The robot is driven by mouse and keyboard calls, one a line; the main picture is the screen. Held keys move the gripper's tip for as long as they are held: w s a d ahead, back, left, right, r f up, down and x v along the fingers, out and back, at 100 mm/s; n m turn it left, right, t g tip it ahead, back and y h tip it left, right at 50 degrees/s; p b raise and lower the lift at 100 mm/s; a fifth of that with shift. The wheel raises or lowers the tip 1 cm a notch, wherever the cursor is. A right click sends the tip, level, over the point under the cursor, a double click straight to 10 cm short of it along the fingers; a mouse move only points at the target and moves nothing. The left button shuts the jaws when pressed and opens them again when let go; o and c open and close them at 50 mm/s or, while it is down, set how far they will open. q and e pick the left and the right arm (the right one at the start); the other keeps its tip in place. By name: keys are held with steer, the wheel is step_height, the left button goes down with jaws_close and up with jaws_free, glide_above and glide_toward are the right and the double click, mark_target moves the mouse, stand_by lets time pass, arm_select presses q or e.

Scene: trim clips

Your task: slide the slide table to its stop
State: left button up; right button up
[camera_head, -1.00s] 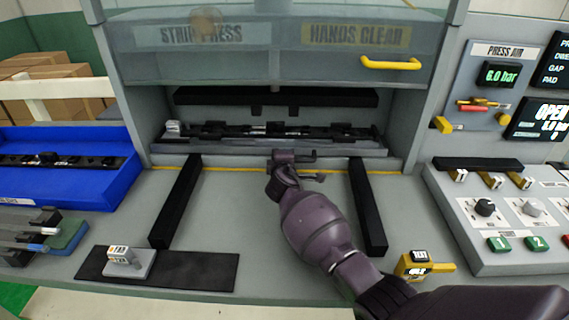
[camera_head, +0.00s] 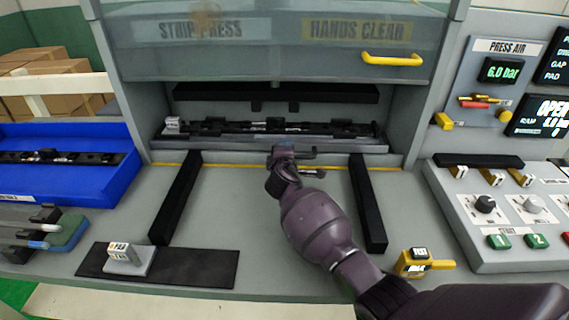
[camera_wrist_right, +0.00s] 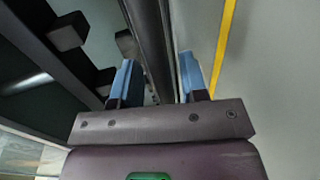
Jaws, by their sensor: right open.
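The slide table (camera_head: 340,146) is a long grey plate inside the press opening, behind the yellow line and the two black rails. It carries a black clip strip (camera_head: 240,127) with a small pale block at its left end. My right gripper (camera_head: 291,153) is at the middle of the table's front edge. In the right wrist view my right gripper (camera_wrist_right: 160,76) has its blue fingertips apart, with a dark bar-like edge running between them. I cannot tell whether either finger touches it. My left gripper is not in view.
Black rails (camera_head: 177,198) and (camera_head: 368,205) flank bare worktop in front of the press. The raised guard with a yellow handle (camera_head: 392,60) hangs above. A blue tray (camera_head: 75,178) is at left, a control panel (camera_head: 510,230) at right, and a yellow tester (camera_head: 425,263) at front right.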

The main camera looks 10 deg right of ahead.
steer(key=v, duration=0.4)
steer(key=p+v, duration=0.1)
steer(key=v, duration=0.4)
steer(key=shift+s+f, duration=0.2)
steer(key=shift+s+a, duration=0.15)
steer(key=shift+s, duration=0.15)
